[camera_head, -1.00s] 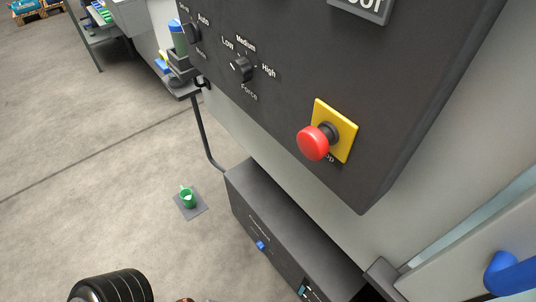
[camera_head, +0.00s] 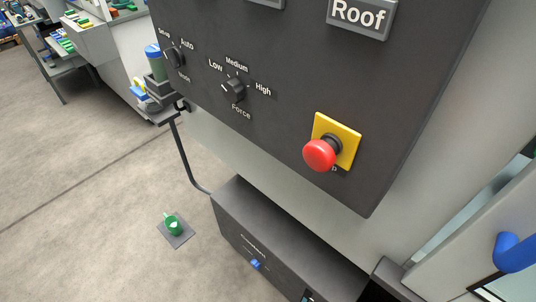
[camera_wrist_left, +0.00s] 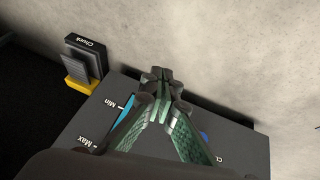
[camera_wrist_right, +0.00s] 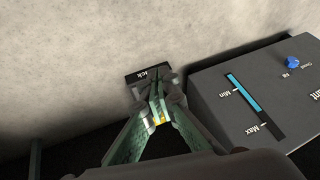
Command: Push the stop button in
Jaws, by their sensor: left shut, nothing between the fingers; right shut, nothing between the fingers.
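The stop button is a red mushroom head (camera_head: 320,155) on a yellow square plate (camera_head: 346,138), low on the dark control panel (camera_head: 285,90) in the head view. It stands out from its plate. Neither gripper shows in the head view. In the left wrist view my left gripper (camera_wrist_left: 160,78) is shut and empty, in front of a dark box with Min and Max marks (camera_wrist_left: 240,148). In the right wrist view my right gripper (camera_wrist_right: 160,85) is shut and empty, in front of a small dark block with a white label (camera_wrist_right: 146,75). The button shows in neither wrist view.
The panel also carries a Force knob (camera_head: 234,90), a mode knob (camera_head: 174,57) and a Roof key (camera_head: 361,17). The dark coolant box (camera_head: 285,245) stands below. A blue handle (camera_head: 514,252) juts out at right.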

